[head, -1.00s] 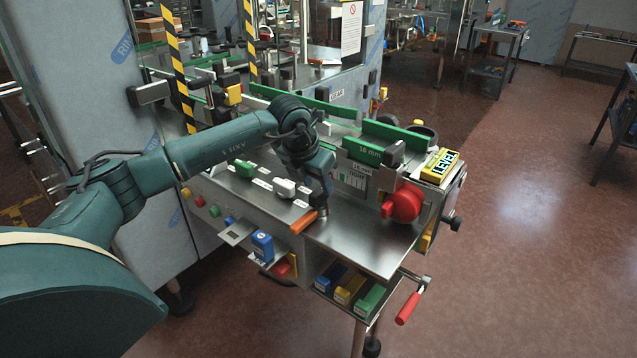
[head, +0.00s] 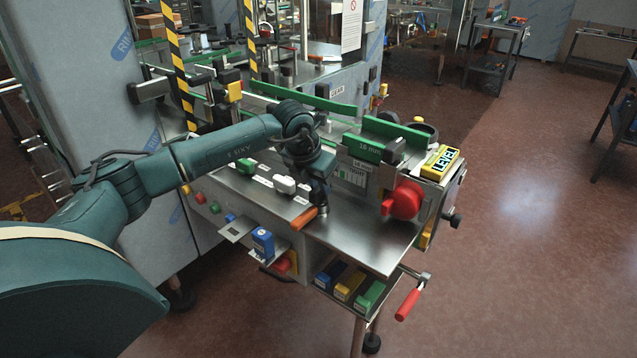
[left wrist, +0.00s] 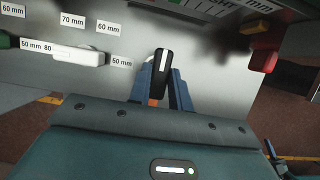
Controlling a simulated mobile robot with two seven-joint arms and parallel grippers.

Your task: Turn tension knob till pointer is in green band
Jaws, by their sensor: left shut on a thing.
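My left gripper (head: 318,198) points down at the steel top of the machine's side table. In the left wrist view, its two blue-grey fingers (left wrist: 162,90) stand on either side of a black knob-like piece (left wrist: 161,62) with a white line, and they are shut on it. An orange handle (head: 303,220) sticks out beside the fingertips; a bit of orange also shows between the fingers. No lettering tells me whether this is the tension knob. A scale plate (head: 352,177) stands behind; its pointer and green band cannot be made out.
A white slider (head: 284,185) and a green one (head: 245,168) sit left of the gripper beside mm labels. A red knob (head: 405,202) stands to the right, below a yellow LEVEL box (head: 441,162). A red crank handle (head: 407,305) juts out in front. The front steel surface (head: 365,240) is clear.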

